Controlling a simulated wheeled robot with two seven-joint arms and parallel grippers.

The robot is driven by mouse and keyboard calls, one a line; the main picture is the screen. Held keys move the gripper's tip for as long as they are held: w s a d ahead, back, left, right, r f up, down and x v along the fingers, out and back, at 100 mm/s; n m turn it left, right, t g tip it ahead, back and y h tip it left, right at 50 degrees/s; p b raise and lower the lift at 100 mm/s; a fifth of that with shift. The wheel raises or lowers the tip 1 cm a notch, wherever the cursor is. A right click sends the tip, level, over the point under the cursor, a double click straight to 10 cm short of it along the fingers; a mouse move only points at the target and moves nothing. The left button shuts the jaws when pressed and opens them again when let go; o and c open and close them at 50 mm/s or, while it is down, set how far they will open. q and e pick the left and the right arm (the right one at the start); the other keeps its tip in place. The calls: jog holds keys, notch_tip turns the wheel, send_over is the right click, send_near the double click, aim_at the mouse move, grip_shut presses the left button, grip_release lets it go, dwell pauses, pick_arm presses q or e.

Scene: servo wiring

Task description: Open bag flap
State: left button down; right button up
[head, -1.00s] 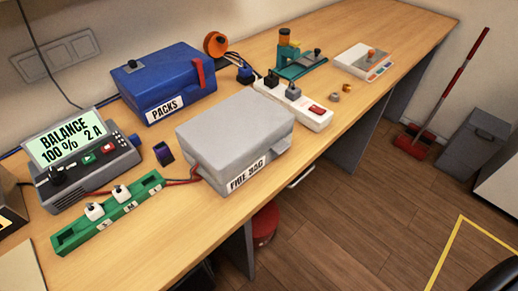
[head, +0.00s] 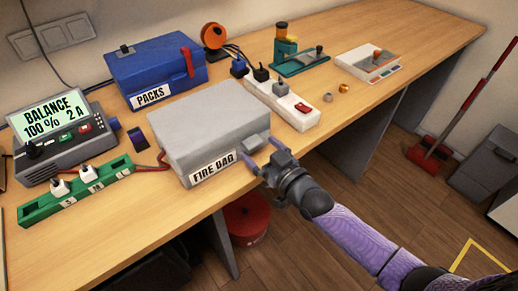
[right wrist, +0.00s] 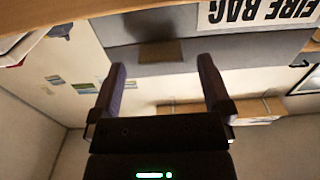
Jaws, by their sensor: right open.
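The grey fire bag (head: 215,118) sits closed on the bench, with a white "FIRE BAG" label (head: 212,167) on its front. A small grey tab (head: 256,146) sticks out at its front right edge. My right gripper (head: 264,156) is open and empty at the bench's front edge, its two purple fingers pointing at the tab. In the right wrist view the bag's underlit front (right wrist: 210,47) is above the spread fingers (right wrist: 162,80), and a small brownish patch, perhaps the tab, lies ahead between them. No contact shows. My left gripper is not in view.
The green strip with white plugs (head: 75,190) and the balance charger (head: 55,140) stand left of the bag. The blue packs box (head: 155,75) is behind it. A white power strip (head: 285,103) lies close on its right. A red bin (head: 247,218) is below the bench.

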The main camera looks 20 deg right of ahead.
jog(key=shift+x, duration=0.9)
grip_shut()
